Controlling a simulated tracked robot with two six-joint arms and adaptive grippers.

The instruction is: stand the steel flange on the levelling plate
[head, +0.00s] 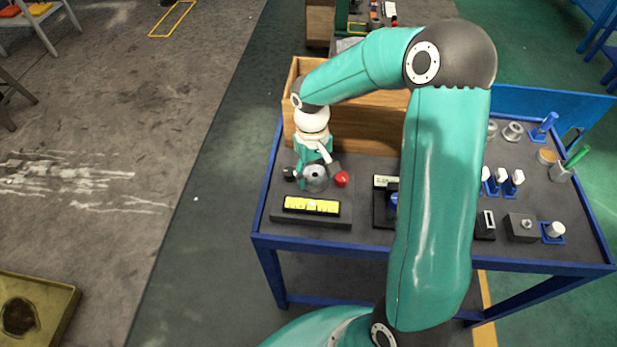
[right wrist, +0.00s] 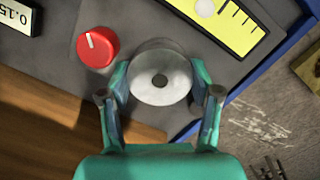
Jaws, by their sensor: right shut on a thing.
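The steel flange is a pale grey round disc with a dark centre hole. It shows in the right wrist view (right wrist: 160,88) and in the head view (head: 316,180). My right gripper (right wrist: 160,92) is shut on it, one finger on each side. In the head view the gripper (head: 314,172) comes down from behind. The flange is over the plate, behind the scale. I cannot tell whether it touches the plate. My left gripper is not in view.
A wooden box (head: 367,122) stands behind the plate on the blue-edged table. A small display unit (head: 386,182) is right of the plate, partly hidden by my arm. Several small parts, including a cup with a green handle (head: 561,172), occupy the table's right side.

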